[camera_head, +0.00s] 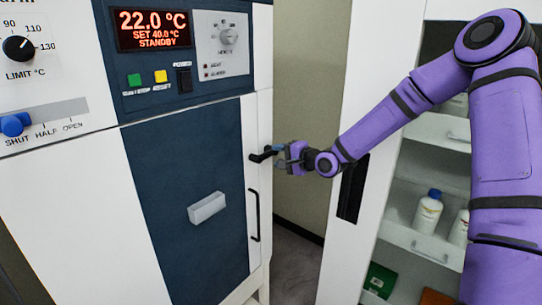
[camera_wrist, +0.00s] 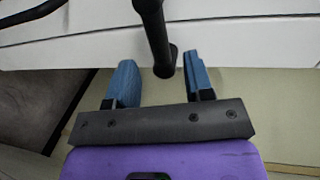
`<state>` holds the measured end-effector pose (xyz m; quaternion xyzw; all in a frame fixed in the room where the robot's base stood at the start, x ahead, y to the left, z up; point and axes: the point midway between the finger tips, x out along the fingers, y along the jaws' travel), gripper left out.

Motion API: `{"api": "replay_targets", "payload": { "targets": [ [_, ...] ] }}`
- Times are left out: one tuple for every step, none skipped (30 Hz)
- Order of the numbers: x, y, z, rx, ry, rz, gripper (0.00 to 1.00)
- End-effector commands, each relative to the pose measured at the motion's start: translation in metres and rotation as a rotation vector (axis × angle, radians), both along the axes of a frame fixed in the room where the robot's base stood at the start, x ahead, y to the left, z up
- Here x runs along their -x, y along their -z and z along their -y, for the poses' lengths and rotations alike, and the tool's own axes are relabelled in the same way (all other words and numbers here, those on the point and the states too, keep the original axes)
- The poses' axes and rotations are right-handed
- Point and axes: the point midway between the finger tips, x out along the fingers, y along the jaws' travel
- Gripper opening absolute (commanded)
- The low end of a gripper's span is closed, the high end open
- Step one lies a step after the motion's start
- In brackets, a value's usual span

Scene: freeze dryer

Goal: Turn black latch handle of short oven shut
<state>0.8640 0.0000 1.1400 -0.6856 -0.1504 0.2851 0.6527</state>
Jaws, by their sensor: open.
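The short oven (camera_head: 185,190) has a dark blue door front and a white right side. Its black latch handle (camera_head: 262,155) sticks out near the top of that white side, above a fixed black vertical bar. My gripper (camera_head: 284,157) is at the latch handle, coming from the right. In the wrist view, the black latch handle (camera_wrist: 157,40) runs down between the two blue fingertips of my gripper (camera_wrist: 161,83). The fingers are open, with a gap on each side of the handle. I cannot tell whether either finger touches it.
A black vertical bar handle (camera_head: 254,215) sits below the latch. A white shelf unit (camera_head: 405,235) with bottles (camera_head: 427,212) stands at the right, behind my arm. A narrow gap with bare floor (camera_head: 296,255) lies between oven and shelves.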

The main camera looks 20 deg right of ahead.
Motion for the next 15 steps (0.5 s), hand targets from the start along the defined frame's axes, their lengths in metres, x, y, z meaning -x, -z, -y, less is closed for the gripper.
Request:
{"api": "replay_targets", "payload": {
  "targets": [
    [0.008,-0.001,0.007,0.000,0.003,-0.001,0.48],
    [0.011,-0.003,0.010,0.000,0.003,-0.001,0.48],
    [0.016,-0.004,0.013,0.000,0.003,-0.001,0.48],
    [0.020,-0.005,0.016,0.000,0.002,-0.001,0.48],
    [0.024,-0.006,0.018,0.000,0.002,-0.001,0.48],
    [0.028,-0.006,0.022,0.000,0.003,-0.002,0.48],
    [0.031,-0.007,0.023,0.000,0.002,-0.003,0.48],
    [0.033,-0.008,0.025,-0.001,0.003,-0.002,0.48],
    [0.036,-0.009,0.027,-0.001,0.002,-0.002,0.48],
    [0.038,-0.009,0.028,-0.001,0.001,-0.002,0.48],
    [0.040,-0.010,0.029,0.000,0.000,-0.001,0.48],
    [0.042,-0.010,0.031,0.000,0.000,-0.001,0.48],
    [0.043,-0.010,0.031,0.000,0.001,-0.001,0.48],
    [0.044,-0.010,0.032,0.000,0.001,-0.001,0.48],
    [0.044,-0.011,0.033,0.000,0.001,-0.001,0.48]
  ]
}}
